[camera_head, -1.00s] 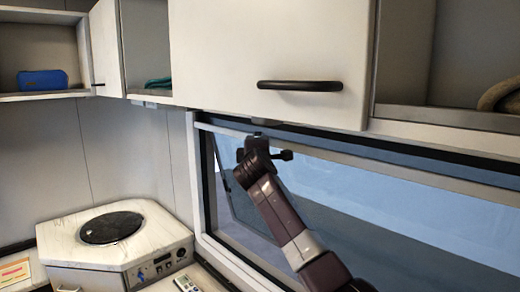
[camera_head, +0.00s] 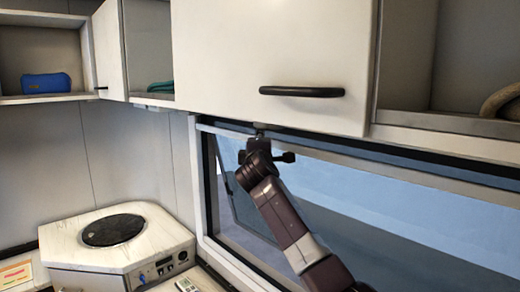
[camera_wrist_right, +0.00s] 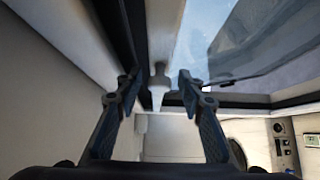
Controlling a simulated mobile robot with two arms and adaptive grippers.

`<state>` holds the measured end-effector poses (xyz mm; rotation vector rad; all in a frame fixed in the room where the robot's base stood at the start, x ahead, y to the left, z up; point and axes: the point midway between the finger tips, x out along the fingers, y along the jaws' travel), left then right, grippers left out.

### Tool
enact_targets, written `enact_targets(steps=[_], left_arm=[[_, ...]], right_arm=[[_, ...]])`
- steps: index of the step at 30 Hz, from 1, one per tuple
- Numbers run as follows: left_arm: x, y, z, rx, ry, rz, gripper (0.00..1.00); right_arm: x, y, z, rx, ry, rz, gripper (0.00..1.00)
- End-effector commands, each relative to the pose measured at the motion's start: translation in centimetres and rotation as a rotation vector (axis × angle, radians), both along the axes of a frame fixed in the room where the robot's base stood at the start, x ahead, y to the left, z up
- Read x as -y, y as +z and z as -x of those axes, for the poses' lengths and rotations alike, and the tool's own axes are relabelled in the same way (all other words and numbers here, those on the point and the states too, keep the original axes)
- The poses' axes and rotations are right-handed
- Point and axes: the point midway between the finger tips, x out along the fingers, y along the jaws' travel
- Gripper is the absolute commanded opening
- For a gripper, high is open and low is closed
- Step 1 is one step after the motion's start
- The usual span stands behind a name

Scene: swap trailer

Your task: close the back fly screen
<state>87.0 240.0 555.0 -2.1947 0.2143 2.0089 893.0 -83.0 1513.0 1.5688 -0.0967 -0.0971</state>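The back window (camera_head: 370,215) has a pale bar (camera_head: 420,175) running along its top, under the overhead cabinets. This looks like the pull bar of the fly screen; the screen's mesh cannot be made out. My right gripper (camera_head: 259,131) is up at this bar, near the window's left end, and its fingers are mostly hidden there. In the right wrist view my right gripper (camera_wrist_right: 158,80) has its fingers apart. A small pale tab (camera_wrist_right: 160,76) on the bar (camera_wrist_right: 163,30) shows between the fingertips, with gaps on both sides. My left gripper is not in view.
A cabinet door (camera_head: 270,60) with a black handle (camera_head: 302,91) hangs just above my right gripper. An open shelf (camera_head: 450,122) is to its right. A counter with a round dark hob (camera_head: 113,229) stands at lower left. A blue pouch (camera_head: 46,83) lies on the upper-left shelf.

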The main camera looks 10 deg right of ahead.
Motion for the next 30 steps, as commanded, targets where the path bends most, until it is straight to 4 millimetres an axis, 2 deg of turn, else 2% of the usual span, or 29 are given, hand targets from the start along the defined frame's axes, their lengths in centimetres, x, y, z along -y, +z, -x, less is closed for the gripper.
enact_targets(steps=[8,30], left_arm=[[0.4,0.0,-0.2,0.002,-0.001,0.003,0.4],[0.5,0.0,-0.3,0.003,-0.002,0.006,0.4]], right_arm=[[-0.3,0.0,2.0,0.002,0.001,0.0,0.36],[-1.3,0.0,10.8,0.001,0.001,-0.001,0.36]])
